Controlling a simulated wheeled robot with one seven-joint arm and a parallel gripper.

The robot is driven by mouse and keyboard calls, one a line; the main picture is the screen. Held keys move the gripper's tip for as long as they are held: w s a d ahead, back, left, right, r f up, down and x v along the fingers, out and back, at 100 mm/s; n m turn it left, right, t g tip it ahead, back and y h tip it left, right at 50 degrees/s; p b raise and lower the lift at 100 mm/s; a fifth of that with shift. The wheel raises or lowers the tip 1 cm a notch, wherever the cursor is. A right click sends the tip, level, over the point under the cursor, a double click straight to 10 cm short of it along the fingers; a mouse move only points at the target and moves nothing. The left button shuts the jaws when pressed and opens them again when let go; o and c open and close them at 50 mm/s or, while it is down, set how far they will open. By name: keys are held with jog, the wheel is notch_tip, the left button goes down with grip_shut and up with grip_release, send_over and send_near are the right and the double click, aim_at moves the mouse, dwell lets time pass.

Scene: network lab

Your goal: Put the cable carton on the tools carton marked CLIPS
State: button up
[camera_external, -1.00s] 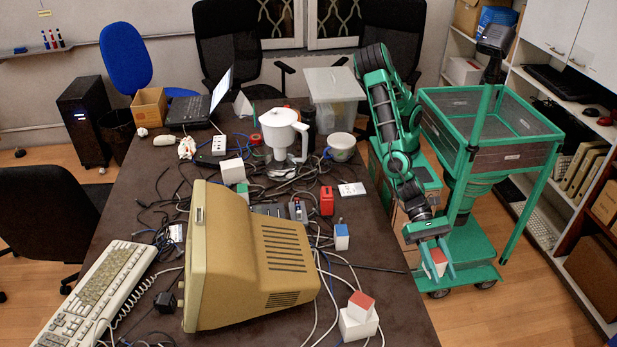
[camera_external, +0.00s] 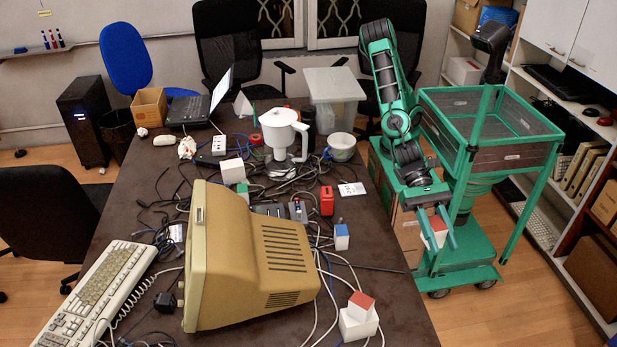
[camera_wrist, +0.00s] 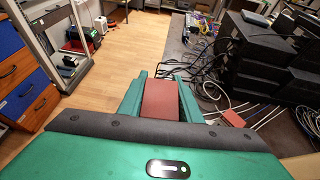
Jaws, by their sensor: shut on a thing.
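A small carton with a red top and white sides (camera_external: 436,231) is held between the fingers of my gripper (camera_external: 442,242), to the right of the table's right edge. In the wrist view its red face (camera_wrist: 160,101) fills the gap between the fingers. Another red-topped white carton (camera_external: 361,304) rests tilted on a larger white box (camera_external: 355,328) at the table's front right; its red top also shows in the wrist view (camera_wrist: 234,119). No CLIPS marking is readable.
A beige monitor (camera_external: 245,260) fills the front middle of the table (camera_external: 400,318). Loose cables lie around it. A red box (camera_external: 327,201) and a white jug (camera_external: 280,135) stand further back.

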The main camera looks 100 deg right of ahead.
jog(key=w+d+m+t, duration=0.1)
jog(key=w+d, duration=0.6)
jog(key=w, duration=0.6)
jog(key=w+d+m+t, duration=0.1)
jog(key=w+d, duration=0.7)
jog(key=w, duration=0.5)
jog(key=w+d+m+t, duration=0.1)
jog(key=w+d+t, duration=0.1)
jog(key=w+d, duration=0.8)
jog(key=m+t, duration=0.2)
send_over(233, 172)
jog(key=w, duration=0.2)
notch_tip(233, 172, down, 15)
jog(key=shift+a+h, duration=0.25)
jog(key=shift+h, duration=0.15)
jog(key=shift+s, duration=0.1)
jog(key=o, duration=1.1)
